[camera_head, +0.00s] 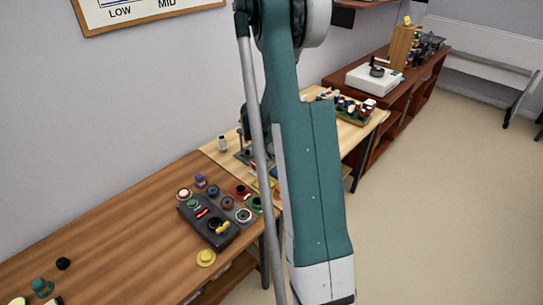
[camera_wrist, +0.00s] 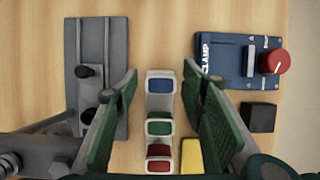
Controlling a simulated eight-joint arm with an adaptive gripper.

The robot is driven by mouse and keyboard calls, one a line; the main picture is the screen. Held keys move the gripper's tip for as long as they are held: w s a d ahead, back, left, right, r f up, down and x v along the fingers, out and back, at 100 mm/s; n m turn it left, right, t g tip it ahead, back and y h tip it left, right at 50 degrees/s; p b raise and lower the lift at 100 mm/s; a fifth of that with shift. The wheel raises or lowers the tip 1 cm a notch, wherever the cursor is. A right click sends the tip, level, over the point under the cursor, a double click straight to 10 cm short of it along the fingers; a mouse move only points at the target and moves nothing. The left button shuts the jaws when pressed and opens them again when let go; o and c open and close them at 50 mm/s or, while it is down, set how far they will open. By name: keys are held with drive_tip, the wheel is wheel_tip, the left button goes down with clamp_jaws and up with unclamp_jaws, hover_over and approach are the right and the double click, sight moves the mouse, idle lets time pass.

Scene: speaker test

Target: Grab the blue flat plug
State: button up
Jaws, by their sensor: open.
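In the wrist view, a blue-topped flat piece with a pale rim, likely the blue flat plug (camera_wrist: 161,86), stands first in a short column on the wooden table. A green-topped piece (camera_wrist: 159,128) and a red-topped piece (camera_wrist: 159,165) follow below it. My gripper (camera_wrist: 162,72) is open and empty. Its green-padded fingers lie to the left and right of the blue piece, with a visible gap on each side. How high the fingers are above the table I cannot tell. In the head view, my arm hides the gripper and most of this spot.
A grey slotted fixture (camera_wrist: 84,60) lies left of the fingers. A blue clamp box (camera_wrist: 222,62) with a red knob (camera_wrist: 274,62) lies right, with a black block (camera_wrist: 258,117) below it. A yellow block (camera_wrist: 192,155) is near the right finger. A dark control box (camera_head: 208,222) stands on the nearer table.

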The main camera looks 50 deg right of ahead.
drive_tip(key=shift+f, duration=0.1)
idle(0.5)
drive_tip(key=c, duration=0.9)
drive_tip(key=shift+o, duration=0.2)
drive_tip(key=shift+r+p, duration=0.8)
drive_tip(key=shift+r, duration=4.2)
